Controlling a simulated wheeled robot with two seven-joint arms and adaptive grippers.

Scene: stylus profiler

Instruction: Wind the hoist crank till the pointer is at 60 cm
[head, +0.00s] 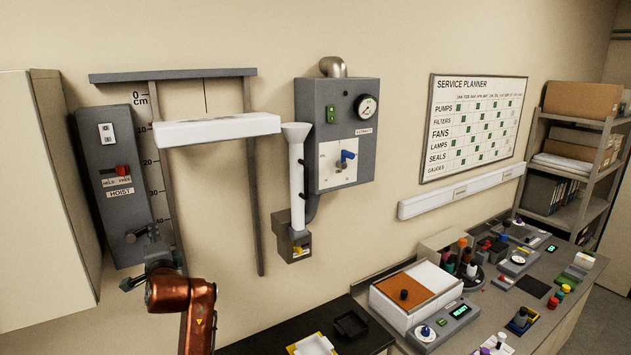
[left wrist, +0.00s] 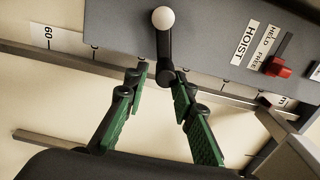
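The grey hoist box (head: 118,200) stands at the left of the wall, with a red lever (head: 122,170) that appears at the FREE side of its label. In the left wrist view, the crank (left wrist: 166,50) is a dark arm with a white ball knob (left wrist: 163,18). My left gripper (left wrist: 159,80) is open, its green-padded fingers apart near the crank's lower end; I cannot tell whether they touch it. In the head view my left gripper (head: 150,268) is at the box's lower edge. The white beam (head: 217,130) is level near the 10 cm mark. My right gripper is out of view.
The scale (head: 155,205) runs down beside the box; its 60 mark (left wrist: 47,35) shows in the left wrist view. A white funnel tube (head: 297,165) and a grey gauge cabinet (head: 345,135) are to the right. The bench (head: 470,335) below is crowded. A pale cabinet (head: 40,210) stands at far left.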

